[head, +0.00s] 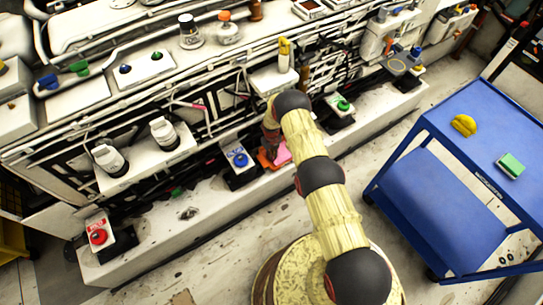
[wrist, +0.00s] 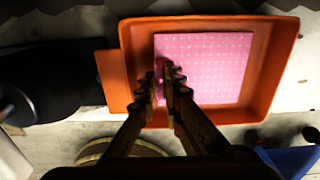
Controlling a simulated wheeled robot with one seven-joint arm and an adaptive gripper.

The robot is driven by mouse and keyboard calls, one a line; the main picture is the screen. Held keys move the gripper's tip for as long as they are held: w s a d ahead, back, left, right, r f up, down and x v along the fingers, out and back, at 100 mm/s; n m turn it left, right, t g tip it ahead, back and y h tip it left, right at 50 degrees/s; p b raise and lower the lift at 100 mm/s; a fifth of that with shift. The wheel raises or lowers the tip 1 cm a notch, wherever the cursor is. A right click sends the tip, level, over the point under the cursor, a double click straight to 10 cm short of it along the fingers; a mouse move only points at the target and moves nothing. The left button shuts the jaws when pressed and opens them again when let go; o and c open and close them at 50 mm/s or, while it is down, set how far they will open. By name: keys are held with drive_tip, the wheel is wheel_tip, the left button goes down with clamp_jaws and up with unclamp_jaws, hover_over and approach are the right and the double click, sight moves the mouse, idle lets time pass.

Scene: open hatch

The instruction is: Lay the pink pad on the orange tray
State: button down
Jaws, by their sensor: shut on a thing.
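The square pink pad (wrist: 215,65) shows in the wrist view inside the outline of the orange tray (wrist: 280,70), whose raised rim surrounds it. My gripper (wrist: 165,70) is shut on the pad at its lower-left part. I cannot tell whether the pad touches the tray floor or hangs just above it. In the head view a bit of the pink pad (head: 283,153) and a corner of the orange tray (head: 265,160) show beside my arm, which hides the rest.
The tray is on the pale ledge below the machinery, right of a blue button box (head: 240,160). A green button box (head: 342,104) stands farther right. A blue cart (head: 425,180) with a yellow object (head: 464,125) and a green-topped block (head: 510,165) stands at the right.

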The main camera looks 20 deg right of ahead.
drive_tip(key=shift+f, duration=0.15)
drive_tip(key=c, duration=2.1)
unclamp_jaws()
drive_tip(key=shift+o, duration=0.7)
drive_tip(key=shift+r+p, duration=1.6)
drive_tip(key=shift+r, duration=2.25)
